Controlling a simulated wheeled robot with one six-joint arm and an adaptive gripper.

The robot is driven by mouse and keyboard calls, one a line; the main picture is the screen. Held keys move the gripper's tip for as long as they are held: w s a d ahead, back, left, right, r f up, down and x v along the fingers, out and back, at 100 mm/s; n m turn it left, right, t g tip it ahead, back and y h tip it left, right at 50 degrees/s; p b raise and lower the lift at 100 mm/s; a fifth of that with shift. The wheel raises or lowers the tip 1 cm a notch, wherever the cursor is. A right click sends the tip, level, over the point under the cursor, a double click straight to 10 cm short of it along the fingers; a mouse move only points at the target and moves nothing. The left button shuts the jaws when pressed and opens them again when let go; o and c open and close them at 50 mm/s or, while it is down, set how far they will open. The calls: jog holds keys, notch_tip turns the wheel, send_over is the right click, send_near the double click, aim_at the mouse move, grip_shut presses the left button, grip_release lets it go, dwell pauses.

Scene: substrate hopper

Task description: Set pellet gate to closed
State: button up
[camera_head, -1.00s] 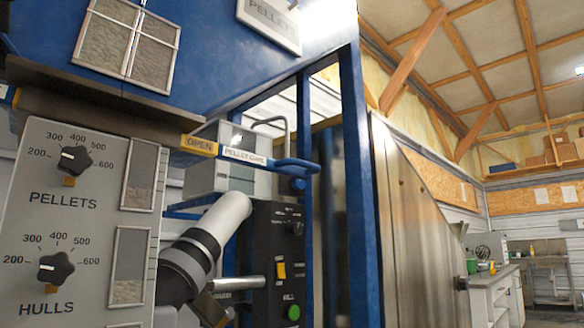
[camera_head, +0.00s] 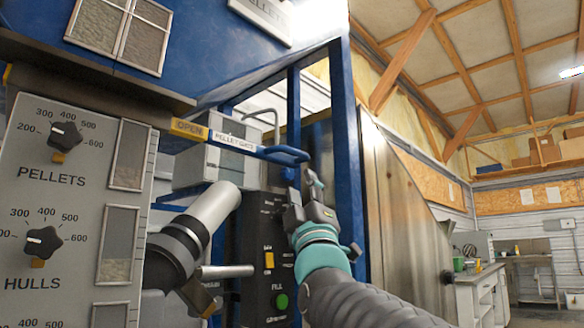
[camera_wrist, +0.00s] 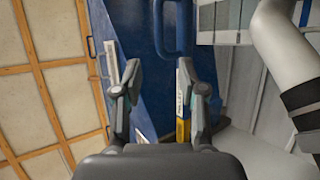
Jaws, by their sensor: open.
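The pellet gate is a flat slide with a white PELLET GATE label (camera_head: 235,142), a yellow OPEN label (camera_head: 188,129) and a blue loop handle (camera_head: 284,154) at its right end. The OPEN label is exposed beside the hopper's front edge. My gripper (camera_head: 302,182) is open and empty, just below and right of the handle, fingers pointing up. In the wrist view, the gate's white label (camera_wrist: 181,95) and yellow part (camera_wrist: 183,132) show by the right finger of my gripper (camera_wrist: 156,75). The blue loop handle (camera_wrist: 180,30) lies beyond the fingertips. Contact cannot be told.
A control panel with PELLETS (camera_head: 65,135) and HULLS (camera_head: 43,242) knobs stands at left. A grey pipe (camera_head: 213,208) and a black box with a green button (camera_head: 281,301) are below the gate. A blue post (camera_head: 346,160) stands right of my gripper.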

aim_at(294, 154)
jog(key=p+x, duration=0.5)
jog(key=x, duration=0.8)
jog(key=shift+w+r, duration=0.25)
grip_shut()
